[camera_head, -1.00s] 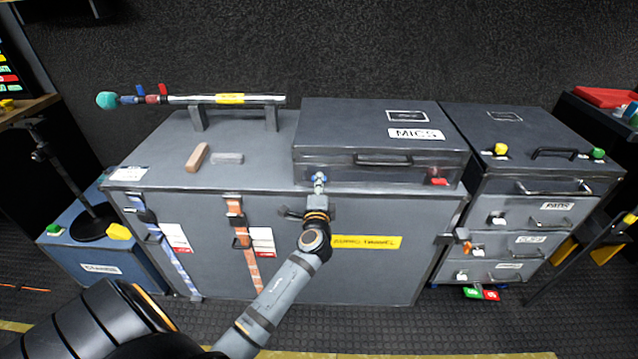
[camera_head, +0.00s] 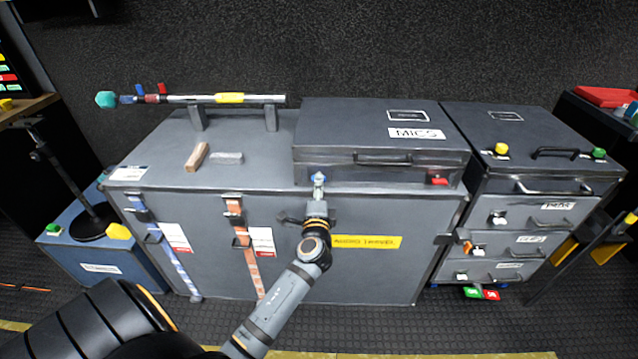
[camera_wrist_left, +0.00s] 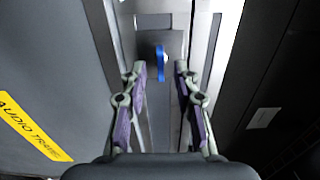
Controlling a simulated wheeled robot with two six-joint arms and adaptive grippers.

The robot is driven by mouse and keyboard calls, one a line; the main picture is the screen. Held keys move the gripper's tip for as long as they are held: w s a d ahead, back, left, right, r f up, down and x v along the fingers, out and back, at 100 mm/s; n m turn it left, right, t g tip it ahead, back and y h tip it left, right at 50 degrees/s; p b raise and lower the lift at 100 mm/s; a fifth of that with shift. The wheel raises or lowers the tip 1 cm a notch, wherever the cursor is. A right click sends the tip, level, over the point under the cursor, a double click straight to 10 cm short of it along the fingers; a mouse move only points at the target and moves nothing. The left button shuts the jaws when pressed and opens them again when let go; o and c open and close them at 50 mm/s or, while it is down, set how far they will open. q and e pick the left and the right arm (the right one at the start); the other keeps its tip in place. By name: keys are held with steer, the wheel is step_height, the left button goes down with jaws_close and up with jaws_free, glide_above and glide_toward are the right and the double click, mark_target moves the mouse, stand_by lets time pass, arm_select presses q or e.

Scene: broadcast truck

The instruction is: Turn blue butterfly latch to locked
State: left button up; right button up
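The blue butterfly latch (camera_head: 319,176) is on the front face of the grey MICS case (camera_head: 340,168), near its left end. In the left wrist view the blue latch (camera_wrist_left: 161,63) appears as a thin blue wing, seen nearly edge-on, on a metal plate. My left gripper (camera_head: 319,186) is right in front of it. In the wrist view the left gripper (camera_wrist_left: 161,68) is open, with one finger on each side of the wing and a gap on both sides. The wing's near end lies between the fingertips. My right gripper is not in view.
A red latch (camera_head: 437,178) is on the same case, further right. The case stands on a large grey trunk (camera_head: 210,275) with a yellow label (camera_head: 367,242) and straps. A drawer unit (camera_head: 530,220) stands right.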

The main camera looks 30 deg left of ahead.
arm_select(q)
steer(key=v, duration=0.5)
steer(key=shift+s+r, duration=0.1)
steer(key=shift+s, duration=0.05)
